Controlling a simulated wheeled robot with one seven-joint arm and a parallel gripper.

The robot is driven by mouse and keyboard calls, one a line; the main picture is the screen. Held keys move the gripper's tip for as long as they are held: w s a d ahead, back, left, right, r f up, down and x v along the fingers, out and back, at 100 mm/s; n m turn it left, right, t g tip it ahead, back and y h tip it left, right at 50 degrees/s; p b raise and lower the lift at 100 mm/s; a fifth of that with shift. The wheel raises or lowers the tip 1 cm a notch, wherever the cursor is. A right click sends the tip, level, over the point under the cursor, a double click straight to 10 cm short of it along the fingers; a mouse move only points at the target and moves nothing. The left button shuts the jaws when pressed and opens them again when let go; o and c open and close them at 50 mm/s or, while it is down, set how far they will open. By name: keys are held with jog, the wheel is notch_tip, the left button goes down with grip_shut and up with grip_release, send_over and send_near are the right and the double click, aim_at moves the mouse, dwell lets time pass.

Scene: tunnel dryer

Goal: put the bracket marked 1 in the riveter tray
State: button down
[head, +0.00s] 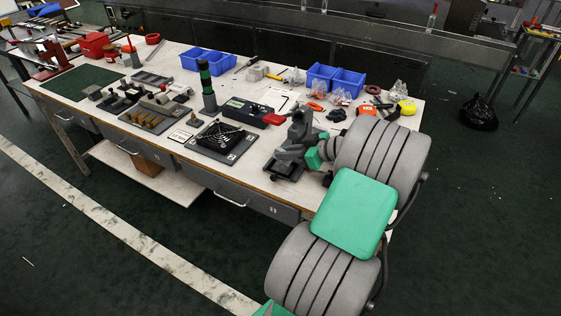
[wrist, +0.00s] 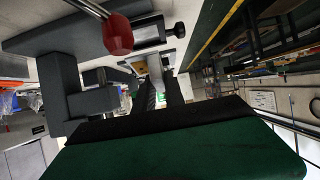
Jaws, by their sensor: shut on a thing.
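In the wrist view, my gripper (wrist: 166,88) is shut on a small pale piece (wrist: 156,68), apparently a bracket. Its mark cannot be read, and the fingers partly hide it. Close beside the fingers is a grey frame (wrist: 62,90) with a red-knobbed lever (wrist: 118,35), apparently the riveter. In the head view, the grey riveter (head: 298,132) stands at the front right of the bench, with a black tray-like base (head: 284,172) in front. My green wrist (head: 313,159) is at its right side, and the fingertips are hidden there. I cannot tell whether the piece touches the tray.
Left of the riveter are a black grated unit (head: 222,134), a green-topped post (head: 206,84) and a rack with tan pieces (head: 152,122).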

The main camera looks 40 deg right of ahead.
aim_at(281, 161)
jog(key=shift+w+a+f+g+p, duration=0.25)
jog(key=shift+w+f+g+p, duration=0.1)
jog(key=shift+w+f, duration=0.4)
jog(key=shift+w+a+f+g+h, duration=0.15)
jog(key=shift+w+g+h, duration=0.2)
jog(key=shift+g, duration=0.5)
notch_tip(281, 161, down, 2)
jog(key=shift+s+a+g+h, duration=0.15)
jog(key=shift+g+h, duration=0.1)
jog(key=shift+g, duration=0.15)
jog(key=shift+d+f, duration=0.15)
jog(key=shift+d, duration=0.05)
jog(key=c, duration=1.8)
grip_release()
jog(key=shift+a, duration=0.15)
jog(key=o, duration=0.4)
jog(key=v, duration=1.2)
jog(key=shift+p, duration=0.45)
